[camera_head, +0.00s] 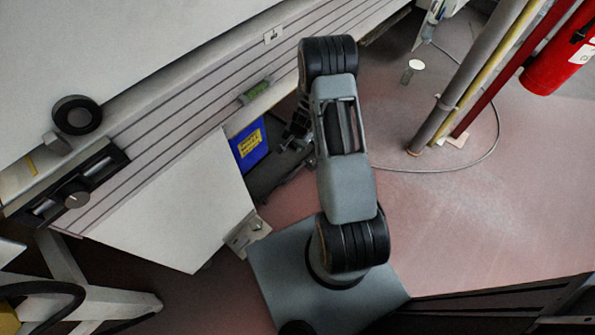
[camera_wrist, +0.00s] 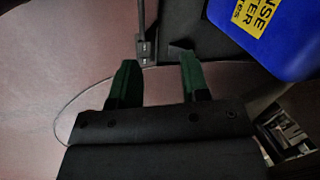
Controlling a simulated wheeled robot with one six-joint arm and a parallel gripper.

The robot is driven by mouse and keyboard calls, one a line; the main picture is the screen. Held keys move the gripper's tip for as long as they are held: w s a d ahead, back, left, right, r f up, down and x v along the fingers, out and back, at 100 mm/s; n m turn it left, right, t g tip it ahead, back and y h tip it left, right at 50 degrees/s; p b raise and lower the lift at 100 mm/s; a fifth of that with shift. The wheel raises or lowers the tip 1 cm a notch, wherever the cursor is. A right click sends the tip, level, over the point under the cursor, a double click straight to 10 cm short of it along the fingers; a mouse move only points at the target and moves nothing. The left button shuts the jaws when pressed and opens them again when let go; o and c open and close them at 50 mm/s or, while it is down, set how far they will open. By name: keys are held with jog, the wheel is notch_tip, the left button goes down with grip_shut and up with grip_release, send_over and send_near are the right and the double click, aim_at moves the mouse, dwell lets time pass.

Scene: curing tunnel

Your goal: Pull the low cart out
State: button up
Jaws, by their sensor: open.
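The low cart (camera_wrist: 215,37) shows as a dark flat deck at the top of the wrist view, with a thin dark upright bar (camera_wrist: 142,25) at its edge. A blue container (camera_wrist: 275,35) with a yellow label stands on or over it. In the head view the blue container (camera_head: 249,146) sits under the bench, with the dark cart (camera_head: 262,178) beside it, mostly hidden. My gripper (camera_wrist: 158,62) is open and empty, its green-padded fingers pointing towards the cart. The bar's lower end appears between the fingertips, seemingly just beyond them. In the head view my gripper (camera_head: 292,140) is partly hidden by my arm.
A long bench (camera_head: 185,105) and a pale hanging panel (camera_head: 175,205) border the cart on the left. Pipes (camera_head: 470,80) and a red extinguisher (camera_head: 560,55) stand at upper right. A thin cable (camera_head: 480,158) curves over the floor. The floor at right is mostly clear.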

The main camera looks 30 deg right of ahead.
aim_at(297, 170)
jog(key=f+m+b, duration=0.1)
jog(key=f, duration=0.6)
jog(key=w+d+f+m+b, duration=0.1)
jog(key=f+b, duration=0.1)
jog(key=f, duration=0.6)
jog(key=w+d+f+h+b, duration=0.1)
jog(key=f, duration=0.7)
jog(key=shift+d+f+m+b, duration=0.2)
jog(key=shift+m+b, duration=0.15)
jog(key=shift+m, duration=0.05)
grip_shut()
